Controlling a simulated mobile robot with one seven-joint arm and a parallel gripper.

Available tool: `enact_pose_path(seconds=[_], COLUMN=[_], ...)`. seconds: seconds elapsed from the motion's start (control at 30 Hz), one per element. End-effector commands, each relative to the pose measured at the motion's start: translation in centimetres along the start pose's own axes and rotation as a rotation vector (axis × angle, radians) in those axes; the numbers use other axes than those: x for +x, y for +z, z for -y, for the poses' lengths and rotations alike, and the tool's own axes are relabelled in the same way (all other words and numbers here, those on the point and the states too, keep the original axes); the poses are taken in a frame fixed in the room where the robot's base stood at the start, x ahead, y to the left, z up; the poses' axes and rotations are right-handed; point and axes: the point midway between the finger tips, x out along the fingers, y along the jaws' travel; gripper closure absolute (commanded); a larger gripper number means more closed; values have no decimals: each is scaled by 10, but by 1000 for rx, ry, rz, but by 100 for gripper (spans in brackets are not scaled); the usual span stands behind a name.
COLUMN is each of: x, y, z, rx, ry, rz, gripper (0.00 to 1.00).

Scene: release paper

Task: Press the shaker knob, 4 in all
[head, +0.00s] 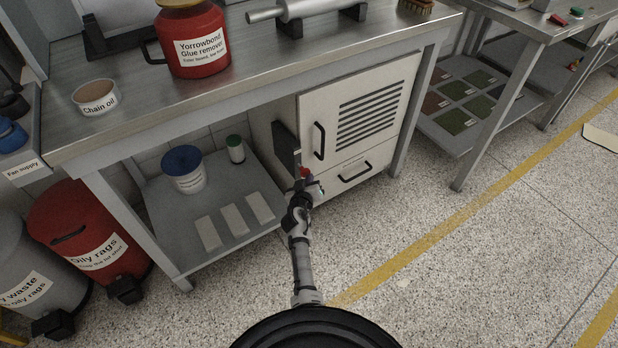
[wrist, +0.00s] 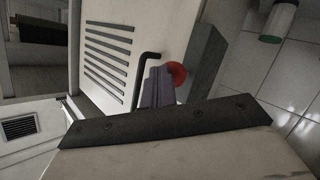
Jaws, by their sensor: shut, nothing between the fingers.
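The red knob (head: 305,172) shows just at my gripper, low by the left front edge of the white vented cabinet. In the wrist view the red knob (wrist: 179,72) sits against a grey block (wrist: 205,62), partly hidden behind my fingers. My gripper (head: 310,184) is at the end of my outstretched arm, close to the knob. In the wrist view my gripper (wrist: 157,84) has its fingers together and empty, with the tips overlapping the knob's left side. I cannot tell whether they touch it.
The cabinet (head: 345,98) has a black door handle (head: 319,141) near my gripper. A metal workbench (head: 130,115) overhangs the area, with a red glue remover can (head: 190,20) on top. The lower shelf (head: 165,225) is left of my arm.

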Motion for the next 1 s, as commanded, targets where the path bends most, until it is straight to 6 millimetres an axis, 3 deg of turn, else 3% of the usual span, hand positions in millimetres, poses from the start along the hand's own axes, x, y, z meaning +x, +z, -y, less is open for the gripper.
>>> enact_pose_path(seconds=[1.0], x=[8], y=[-8], z=[6], rx=[-1], ry=[-1], rz=[-5], gripper=[100])
